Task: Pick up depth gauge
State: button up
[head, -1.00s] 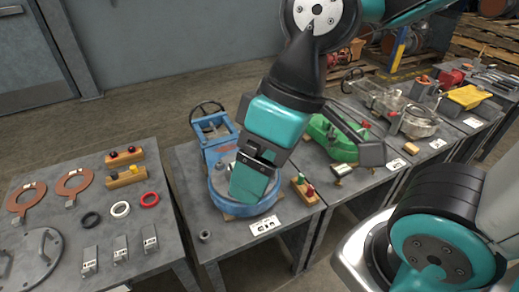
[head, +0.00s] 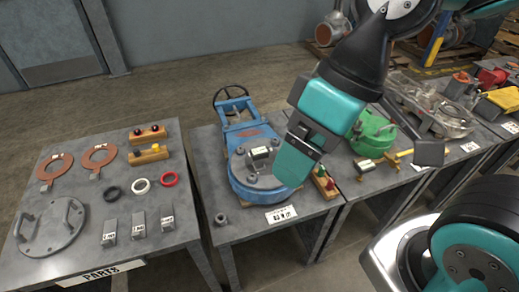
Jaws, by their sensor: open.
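I cannot tell for sure which item is the depth gauge. A small pale boxy device (head: 260,155) sits on the round top of the blue valve (head: 262,190). A brass-coloured tool (head: 366,166) lies on the bench to the right, near the green valve. My gripper (head: 292,166) hangs pointing down, in front of the right part of the blue valve in the picture. Its jaws are open, seen nearly edge-on, and nothing shows between them. It hides part of the valve's right side.
The parts table (head: 95,225) at left holds copper rings, coloured rings, grey blocks and a round grey plate. A wooden block with coloured knobs (head: 324,182) and a nut (head: 220,219) lie beside the blue valve. The green valve (head: 375,133) stands right.

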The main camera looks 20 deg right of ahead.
aim_at(258, 155)
jog(key=z, duration=3.05)
jog(key=k, duration=0.75)
jog(key=u, duration=2.5)
jog(key=i, duration=0.5)
jog(key=z, duration=0.05)
